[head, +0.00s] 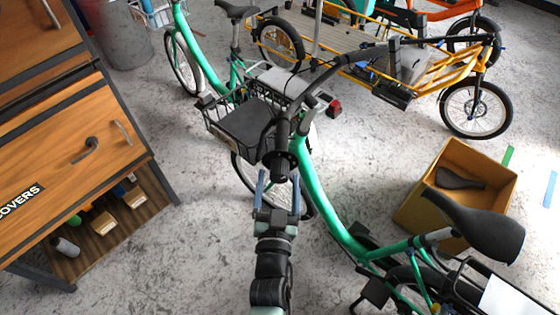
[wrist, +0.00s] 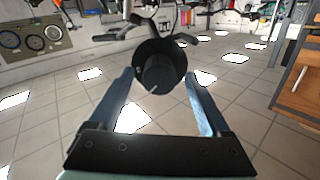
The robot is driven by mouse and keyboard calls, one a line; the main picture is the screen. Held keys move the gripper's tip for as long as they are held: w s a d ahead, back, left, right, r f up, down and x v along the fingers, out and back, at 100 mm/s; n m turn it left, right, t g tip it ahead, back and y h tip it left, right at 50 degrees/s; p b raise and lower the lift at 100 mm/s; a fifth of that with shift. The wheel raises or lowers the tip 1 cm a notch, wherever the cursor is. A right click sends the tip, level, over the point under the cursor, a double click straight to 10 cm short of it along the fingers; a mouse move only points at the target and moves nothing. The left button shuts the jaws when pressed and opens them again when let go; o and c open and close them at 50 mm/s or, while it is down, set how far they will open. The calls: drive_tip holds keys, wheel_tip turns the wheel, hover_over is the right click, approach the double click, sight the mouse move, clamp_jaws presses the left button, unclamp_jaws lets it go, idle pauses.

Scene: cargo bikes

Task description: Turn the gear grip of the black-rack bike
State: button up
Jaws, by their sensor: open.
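The near green bike (head: 325,202) stands with its handlebar toward me, and a black rack (head: 452,283) shows behind its saddle. Its black grip (head: 281,163) ends just ahead of my gripper (head: 278,175). In the wrist view the grip (wrist: 158,73) shows end-on as a dark knob with a pale line, in front of a wider black disc. My gripper (wrist: 160,76) is open, with one blue-grey finger on each side of the knob. I cannot tell whether either finger touches it.
A black front basket (head: 240,130) sits just beyond the grip. A wooden cabinet (head: 75,150) stands at the left. An open cardboard box (head: 425,205) with a saddle in it is at the right. A yellow cargo bike (head: 440,78) stands behind. The floor left of my arm is clear.

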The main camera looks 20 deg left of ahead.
sight(281, 164)
drive_tip(key=shift+b+x, duration=0.55)
drive_tip(key=shift+x, duration=2.05)
drive_tip(key=shift+c, duration=0.4)
clamp_jaws()
drive_tip(key=shift+n, duration=0.4)
drive_tip(key=n+b, duration=0.1)
drive_tip(key=n, duration=0.2)
drive_tip(key=shift+n, duration=0.4)
drive_tip(key=shift+d+n+b, duration=0.1)
drive_tip(key=shift+n+b, duration=0.55)
drive_tip(key=shift+n, duration=1.45)
drive_tip(key=shift+o, duration=0.4)
unclamp_jaws()
